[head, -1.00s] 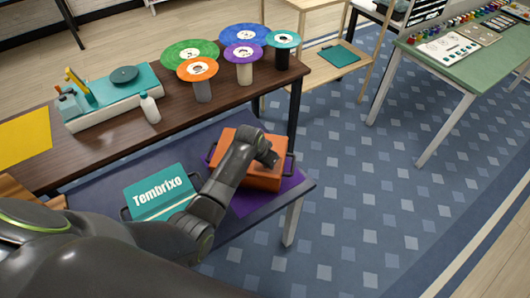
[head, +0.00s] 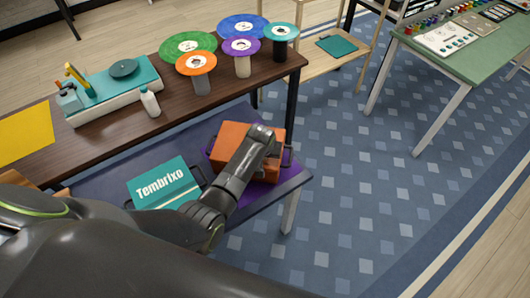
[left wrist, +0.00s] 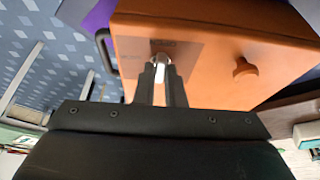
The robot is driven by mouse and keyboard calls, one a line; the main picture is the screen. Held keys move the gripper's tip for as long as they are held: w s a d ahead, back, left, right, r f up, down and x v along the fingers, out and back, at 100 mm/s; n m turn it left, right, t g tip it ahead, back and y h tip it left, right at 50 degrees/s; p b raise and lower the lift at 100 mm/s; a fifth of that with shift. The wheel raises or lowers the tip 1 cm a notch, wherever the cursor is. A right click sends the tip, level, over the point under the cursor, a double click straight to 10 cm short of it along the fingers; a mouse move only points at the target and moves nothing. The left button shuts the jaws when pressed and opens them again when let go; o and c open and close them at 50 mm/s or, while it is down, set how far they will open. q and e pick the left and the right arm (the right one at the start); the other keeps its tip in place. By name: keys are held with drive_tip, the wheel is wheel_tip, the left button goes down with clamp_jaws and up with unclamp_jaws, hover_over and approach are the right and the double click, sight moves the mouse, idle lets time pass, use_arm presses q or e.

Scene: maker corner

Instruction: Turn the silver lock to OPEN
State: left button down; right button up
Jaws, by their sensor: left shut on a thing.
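The orange box (head: 236,135) sits on the low dark table in the head view, partly behind my left arm. In the left wrist view its orange face (left wrist: 210,75) fills the upper right. The silver lock (left wrist: 161,60) is on that face, beside a darker plate (left wrist: 188,50) whose marking is too small to read. My left gripper (left wrist: 163,76) is shut on the lock's silver turning piece, between its two dark fingers. In the head view the fingertips are hidden behind my wrist. My right gripper is not in view.
A teal Tembrixo box (head: 165,186) is left of the orange box. Record-topped stands (head: 243,68), a white bottle (head: 150,102) and a teal-topped machine (head: 110,90) stand on the brown table behind.

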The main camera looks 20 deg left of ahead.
use_arm(q)
drive_tip(key=c, duration=1.5)
unclamp_jaws()
drive_tip(key=v, duration=1.7)
drive_tip(key=shift+r, duration=0.25)
